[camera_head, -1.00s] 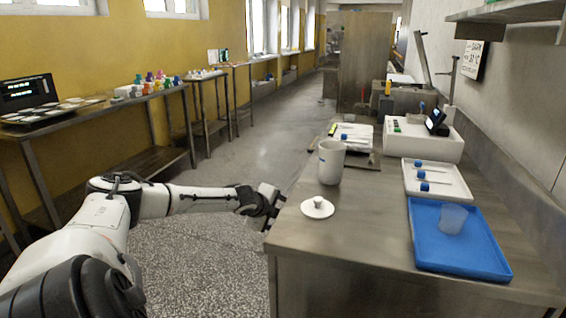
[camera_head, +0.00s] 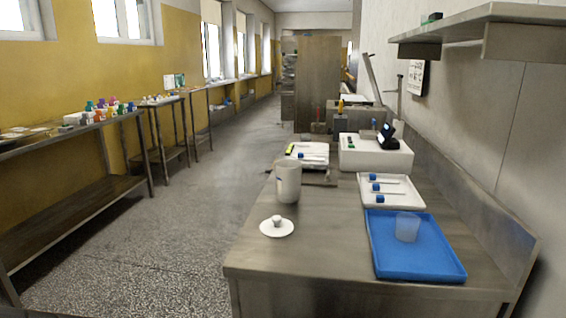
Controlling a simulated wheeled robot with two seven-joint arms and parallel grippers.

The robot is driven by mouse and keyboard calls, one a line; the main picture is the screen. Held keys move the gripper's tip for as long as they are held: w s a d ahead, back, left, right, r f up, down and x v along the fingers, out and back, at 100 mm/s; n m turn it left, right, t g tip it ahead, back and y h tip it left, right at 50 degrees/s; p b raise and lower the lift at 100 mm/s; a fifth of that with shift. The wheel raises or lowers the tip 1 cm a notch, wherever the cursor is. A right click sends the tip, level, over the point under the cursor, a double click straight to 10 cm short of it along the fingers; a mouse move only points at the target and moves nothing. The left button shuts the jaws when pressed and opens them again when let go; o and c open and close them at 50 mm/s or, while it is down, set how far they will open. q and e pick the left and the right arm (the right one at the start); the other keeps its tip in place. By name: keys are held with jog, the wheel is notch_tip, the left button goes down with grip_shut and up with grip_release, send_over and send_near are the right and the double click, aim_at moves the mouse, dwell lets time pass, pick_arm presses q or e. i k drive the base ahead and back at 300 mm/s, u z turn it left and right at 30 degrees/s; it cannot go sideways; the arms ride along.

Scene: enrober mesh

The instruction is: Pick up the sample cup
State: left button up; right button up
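The sample cup (camera_head: 407,227) is a translucent, whitish plastic cup. It stands upright on the blue tray (camera_head: 388,262) at the near right of the steel bench (camera_head: 318,262). Neither of my grippers shows in the head view now, and nothing touches the cup.
A white canister (camera_head: 288,182) and a white lid with a knob (camera_head: 277,227) are left of the tray. Behind the tray are a white tray with blue-capped items (camera_head: 407,199) and a white instrument (camera_head: 372,155). A steel shelf (camera_head: 490,27) overhangs at upper right. Floor is open to the left.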

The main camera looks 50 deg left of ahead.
aim_at(304, 137)
jog(key=u, duration=1.65)
jog(key=k, duration=0.05)
jog(key=z, duration=0.1)
